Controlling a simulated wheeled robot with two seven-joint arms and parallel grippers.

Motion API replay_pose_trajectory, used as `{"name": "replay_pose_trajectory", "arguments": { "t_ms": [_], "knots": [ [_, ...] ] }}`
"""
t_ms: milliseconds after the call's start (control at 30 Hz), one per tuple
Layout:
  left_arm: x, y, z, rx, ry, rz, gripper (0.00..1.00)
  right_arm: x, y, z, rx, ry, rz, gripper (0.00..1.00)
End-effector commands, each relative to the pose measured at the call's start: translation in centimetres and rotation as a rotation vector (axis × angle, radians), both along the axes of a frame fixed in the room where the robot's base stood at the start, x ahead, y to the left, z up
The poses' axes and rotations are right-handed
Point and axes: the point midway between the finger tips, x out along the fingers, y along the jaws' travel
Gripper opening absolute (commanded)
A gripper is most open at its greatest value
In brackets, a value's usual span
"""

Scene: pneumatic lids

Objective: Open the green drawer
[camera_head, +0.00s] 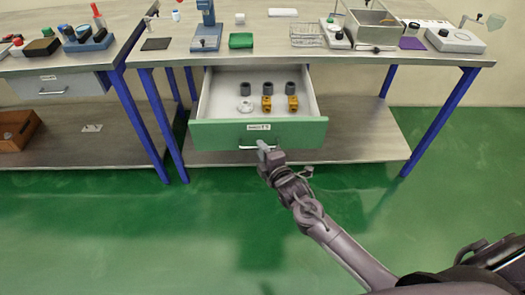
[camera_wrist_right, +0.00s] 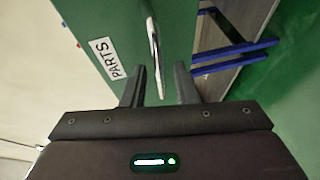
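The green drawer (camera_head: 215,134) is pulled well out from under the right workbench, and its inside shows. Its front carries a metal handle (camera_head: 262,147) and a "PARTS" label, which also shows in the right wrist view (camera_wrist_right: 108,57). My right gripper (camera_head: 265,150) is at the handle. In the right wrist view its two fingers (camera_wrist_right: 161,78) stand apart, one on each side of the handle (camera_wrist_right: 154,45), with gaps visible. My left gripper is out of view.
In the drawer are several grey cylinders (camera_head: 267,88), two yellow parts (camera_head: 267,104) and a white part (camera_head: 245,106). The workbench (camera_head: 270,50) carries tools and trays. Another bench with a grey drawer (camera_head: 55,87) stands left. The green floor in front is clear.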

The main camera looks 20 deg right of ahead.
Motion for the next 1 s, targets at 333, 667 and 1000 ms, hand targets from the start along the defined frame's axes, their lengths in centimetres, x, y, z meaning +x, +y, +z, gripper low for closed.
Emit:
{"name": "replay_pose_trajectory", "arguments": {
  "t_ms": [333,667,1000],
  "knots": [
    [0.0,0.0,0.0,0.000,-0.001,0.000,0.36,-0.3,0.0,0.1,0.000,-0.001,0.001,0.30],
    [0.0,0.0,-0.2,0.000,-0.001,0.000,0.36,-5.3,-0.6,0.9,-0.001,0.002,0.002,0.30],
    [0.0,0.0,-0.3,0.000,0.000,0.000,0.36,-7.7,-0.9,1.5,0.001,0.000,0.000,0.30]
  ]
}}
